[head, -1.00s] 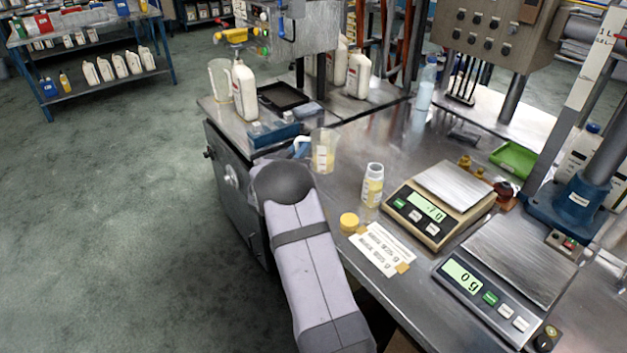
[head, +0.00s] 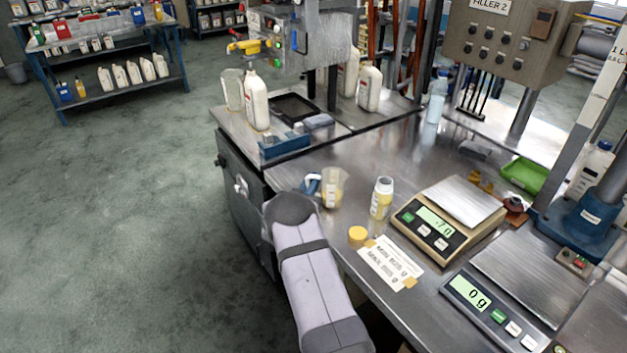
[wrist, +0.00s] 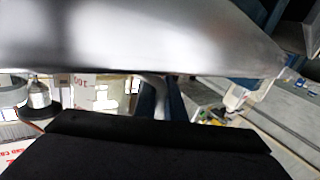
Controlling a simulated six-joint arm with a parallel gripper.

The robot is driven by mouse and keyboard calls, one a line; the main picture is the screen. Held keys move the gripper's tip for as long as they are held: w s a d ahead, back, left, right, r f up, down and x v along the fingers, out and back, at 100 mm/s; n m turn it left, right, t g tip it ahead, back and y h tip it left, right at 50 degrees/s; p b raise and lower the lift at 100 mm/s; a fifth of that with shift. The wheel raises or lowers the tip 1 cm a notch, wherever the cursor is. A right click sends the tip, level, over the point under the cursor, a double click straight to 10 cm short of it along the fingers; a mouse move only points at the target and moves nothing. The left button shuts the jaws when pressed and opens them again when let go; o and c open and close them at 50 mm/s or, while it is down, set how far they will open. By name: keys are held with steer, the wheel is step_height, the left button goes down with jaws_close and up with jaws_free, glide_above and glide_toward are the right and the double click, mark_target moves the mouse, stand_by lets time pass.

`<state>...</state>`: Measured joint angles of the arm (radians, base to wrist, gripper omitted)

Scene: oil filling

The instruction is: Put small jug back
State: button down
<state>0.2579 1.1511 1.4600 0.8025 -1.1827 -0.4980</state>
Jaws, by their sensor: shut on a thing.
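The small jug (head: 334,188) is a translucent beaker with some yellow on it, upright over the near-left part of the steel bench in the head view. My gripper (head: 313,184) is at its left side, shut on it. The blue and white parts there are small, and my wrist partly hides them. I cannot tell whether the jug's base touches the bench.
An open bottle (head: 381,199) and a yellow cap (head: 357,234) stand right of the jug. A beige scale (head: 448,217) and a grey scale (head: 505,300) are further right.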

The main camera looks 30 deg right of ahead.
stand_by(0.3)
steer(key=shift+f, duration=0.2)
steer(key=c, duration=1.8)
jaws_free()
steer(key=shift+c, duration=0.2)
steer(key=shift+r, duration=0.2)
steer(key=shift+a, duration=0.1)
steer(key=b+v, duration=0.1)
steer(key=v, duration=1.1)
steer(key=shift+b, duration=0.3)
